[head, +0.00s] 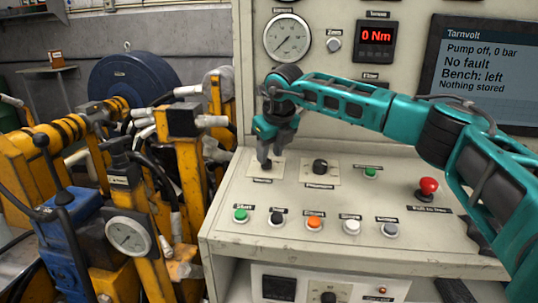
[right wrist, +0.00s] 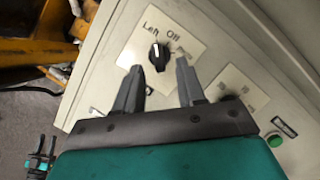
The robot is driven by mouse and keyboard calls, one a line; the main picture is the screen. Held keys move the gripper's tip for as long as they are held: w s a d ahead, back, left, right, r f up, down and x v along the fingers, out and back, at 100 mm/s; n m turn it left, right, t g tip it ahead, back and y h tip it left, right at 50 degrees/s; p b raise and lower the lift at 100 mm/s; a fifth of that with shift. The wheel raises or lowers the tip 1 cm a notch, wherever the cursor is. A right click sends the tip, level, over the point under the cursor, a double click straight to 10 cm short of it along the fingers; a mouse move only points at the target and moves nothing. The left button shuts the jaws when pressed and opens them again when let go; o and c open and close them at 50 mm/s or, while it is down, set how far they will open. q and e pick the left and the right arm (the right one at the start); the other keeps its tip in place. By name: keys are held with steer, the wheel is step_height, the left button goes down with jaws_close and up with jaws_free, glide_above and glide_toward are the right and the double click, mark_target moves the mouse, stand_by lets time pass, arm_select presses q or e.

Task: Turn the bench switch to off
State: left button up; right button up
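The bench switch is a black rotary knob (right wrist: 160,56) on a pale plate in the right wrist view, with "Left" and "Off" printed above it and a third blurred label to the right. Its white mark points up towards the "Left" side. The display (head: 480,62) reads "Bench: left". My right gripper (right wrist: 158,78) is open and empty, with its fingers apart near the knob, one towards each side; I cannot tell whether they touch it. In the head view the right gripper (head: 271,160) points down over the switch plate and mostly hides the knob.
A second black knob (head: 320,167) sits to the right. A row of buttons, including a green one (head: 240,215) and an orange one (head: 314,222), lies in front. A red emergency-stop button (head: 428,188) is further right. Yellow machinery (head: 200,150) stands close to the panel's left edge.

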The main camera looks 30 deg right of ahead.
steer(key=shift+x, duration=1.05)
jaws_close()
